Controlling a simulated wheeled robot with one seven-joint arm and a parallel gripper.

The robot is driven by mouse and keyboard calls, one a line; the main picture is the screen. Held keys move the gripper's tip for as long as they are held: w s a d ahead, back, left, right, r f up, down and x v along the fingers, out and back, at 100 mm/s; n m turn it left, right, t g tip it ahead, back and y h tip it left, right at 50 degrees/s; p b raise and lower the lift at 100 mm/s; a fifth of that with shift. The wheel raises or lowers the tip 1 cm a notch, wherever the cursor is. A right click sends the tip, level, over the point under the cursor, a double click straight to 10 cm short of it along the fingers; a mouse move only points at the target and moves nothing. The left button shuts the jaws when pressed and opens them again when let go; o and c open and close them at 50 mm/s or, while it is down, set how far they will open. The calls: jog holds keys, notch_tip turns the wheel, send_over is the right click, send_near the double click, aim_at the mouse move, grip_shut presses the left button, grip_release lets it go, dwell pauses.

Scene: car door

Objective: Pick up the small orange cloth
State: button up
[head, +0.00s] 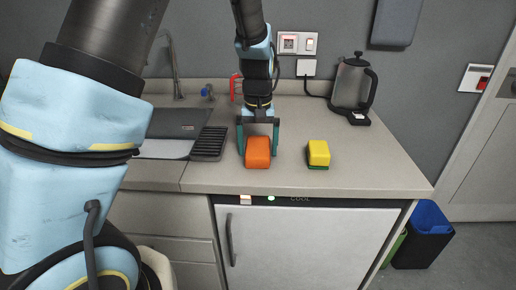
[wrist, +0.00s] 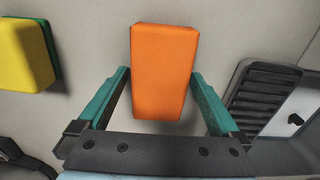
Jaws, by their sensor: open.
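The orange cloth (head: 258,153) is a small block-like piece lying on the countertop near its front edge. In the wrist view the orange cloth (wrist: 164,70) fills the middle of the picture. My gripper (head: 259,147) points down over it with its teal fingers spread, one on each side. In the wrist view my gripper (wrist: 160,75) shows gaps between both fingers and the lower part of the cloth. The fingers appear apart from the cloth, and it is not gripped.
A yellow and green sponge (head: 318,153) sits to the right of the cloth. A sink with a ribbed drainer (head: 209,143) is to the left. A kettle (head: 352,88) stands at the back right. The countertop (head: 370,165) is clear at the front right.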

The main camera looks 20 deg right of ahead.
aim_at(258, 146)
jog(key=shift+f, duration=0.1)
jog(key=shift+c, duration=0.2)
jog(key=c, duration=1.1)
notch_tip(258, 146, up, 10)
jog(key=shift+r+b, duration=0.1)
jog(key=shift+b, duration=0.95)
jog(key=o, duration=0.8)
jog(key=c, duration=0.6)
jog(key=shift+c, duration=0.2)
